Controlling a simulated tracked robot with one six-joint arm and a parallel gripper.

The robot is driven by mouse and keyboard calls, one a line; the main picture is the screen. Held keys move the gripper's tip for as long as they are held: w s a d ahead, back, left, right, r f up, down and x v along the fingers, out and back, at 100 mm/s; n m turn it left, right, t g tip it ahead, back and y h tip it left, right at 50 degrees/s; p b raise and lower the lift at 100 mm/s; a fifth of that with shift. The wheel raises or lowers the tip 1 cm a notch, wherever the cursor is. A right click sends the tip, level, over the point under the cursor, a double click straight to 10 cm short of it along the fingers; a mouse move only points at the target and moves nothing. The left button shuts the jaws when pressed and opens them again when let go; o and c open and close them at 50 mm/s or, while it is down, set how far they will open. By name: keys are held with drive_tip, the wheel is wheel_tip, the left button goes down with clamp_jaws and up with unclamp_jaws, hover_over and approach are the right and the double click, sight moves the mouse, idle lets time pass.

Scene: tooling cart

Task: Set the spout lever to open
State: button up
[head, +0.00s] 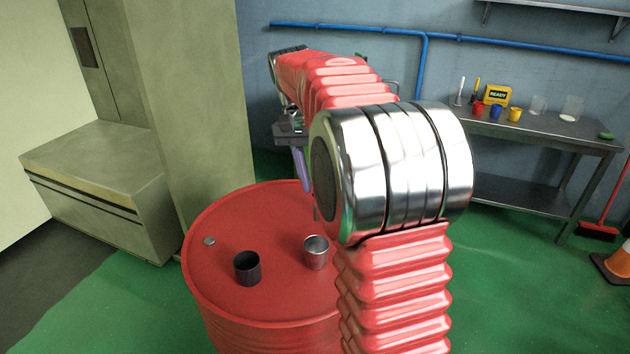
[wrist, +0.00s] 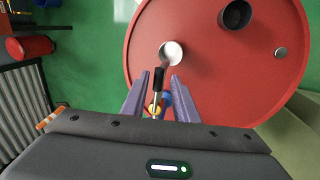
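In the wrist view, a thin metal lever with a black grip (wrist: 158,79) shows between my gripper's purple fingers (wrist: 161,75). Small yellow, blue and red parts (wrist: 157,105) show at its lower end; they are too small to make out. The fingers stand apart, with gaps beside the grip; I cannot tell whether either touches it. In the head view, my gripper (head: 303,187) hangs above the back of a red drum (head: 225,225), partly hidden by my arm. The spout is not clearly visible there, and the lever's setting cannot be told.
A silver cup (head: 316,253) and a dark cup (head: 247,268) stand on the drum top, near a small cap (head: 209,241). A metal bench (head: 540,130) with small cups and a yellow box (head: 497,95) stands at the back right. Green floor is clear at lower left.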

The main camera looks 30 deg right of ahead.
drive_tip(key=shift+o, duration=0.3)
wheel_tip(320, 180, up, 13)
drive_tip(key=w+a, duration=0.1)
drive_tip(key=w, duration=0.1)
drive_tip(key=shift+a+r, duration=0.2)
drive_tip(key=shift+a, duration=0.1)
idle(0.5)
drive_tip(key=shift+w, duration=0.1)
idle(0.4)
wheel_tip(320, 180, down, 9)
drive_tip(key=a+n+t, duration=0.2)
drive_tip(key=a+n, duration=0.1)
drive_tip(key=n, duration=0.2)
drive_tip(key=s+a+f+n+t, duration=0.2)
drive_tip(key=s+a, duration=0.5)
drive_tip(key=s, duration=0.4)
drive_tip(key=s+a+f+n+t+y, duration=0.1)
drive_tip(key=s+a+f+n+t, duration=0.2)
drive_tip(key=s, duration=0.9)
drive_tip(key=shift+s+a+f+n, duration=0.15)
drive_tip(key=shift+a+f+n, duration=0.35)
drive_tip(key=shift+a+f, duration=1.6)
